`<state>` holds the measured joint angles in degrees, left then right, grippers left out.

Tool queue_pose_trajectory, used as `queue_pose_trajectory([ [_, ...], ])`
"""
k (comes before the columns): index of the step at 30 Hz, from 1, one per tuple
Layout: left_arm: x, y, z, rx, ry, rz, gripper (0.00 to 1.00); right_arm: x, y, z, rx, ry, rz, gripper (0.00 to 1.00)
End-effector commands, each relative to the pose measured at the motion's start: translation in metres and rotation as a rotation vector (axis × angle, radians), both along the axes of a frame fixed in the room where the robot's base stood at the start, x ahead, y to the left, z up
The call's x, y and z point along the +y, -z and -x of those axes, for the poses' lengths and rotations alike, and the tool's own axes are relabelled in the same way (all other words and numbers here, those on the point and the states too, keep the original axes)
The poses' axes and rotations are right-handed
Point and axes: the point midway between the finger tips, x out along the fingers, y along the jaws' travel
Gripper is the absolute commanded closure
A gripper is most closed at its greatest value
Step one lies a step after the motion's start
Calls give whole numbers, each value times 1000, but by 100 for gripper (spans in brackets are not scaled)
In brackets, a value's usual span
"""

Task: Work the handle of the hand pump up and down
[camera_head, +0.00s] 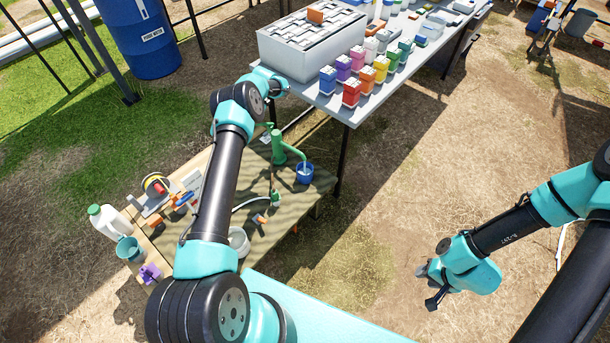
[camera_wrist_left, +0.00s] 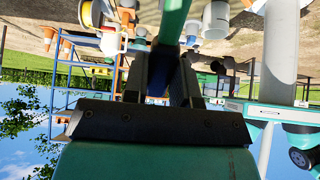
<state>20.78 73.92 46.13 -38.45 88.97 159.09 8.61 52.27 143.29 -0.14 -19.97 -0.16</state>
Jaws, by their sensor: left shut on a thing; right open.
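The green hand pump (camera_head: 278,150) stands on the low wooden platform (camera_head: 300,205), its spout over a blue bucket (camera_head: 304,173). My left arm reaches over the platform, and its wrist is above and left of the pump; its fingers are not clear in the head view. In the left wrist view my left gripper (camera_wrist_left: 170,68) is shut on a green bar, the pump handle (camera_wrist_left: 174,20), which runs between the two dark fingers. How high the handle stands is hard to tell. My right gripper (camera_head: 432,286) is open and empty over bare ground at the right.
A white jug (camera_head: 108,221), a teal bucket (camera_head: 129,249) and a white bucket (camera_head: 239,241) are near the platform's left and front.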

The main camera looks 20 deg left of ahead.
Motion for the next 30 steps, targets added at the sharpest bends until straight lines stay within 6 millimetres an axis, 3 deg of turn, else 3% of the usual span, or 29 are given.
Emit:
queue_pose_trajectory([
  [11, 1, 2, 3, -11, -1, 7, 92, 0, 0, 0, 0, 0, 0, 57],
  [30, 8, 49, 24, -336, -1, 109, 92, 0, 0, 0, 0, 0, 0, 57],
])
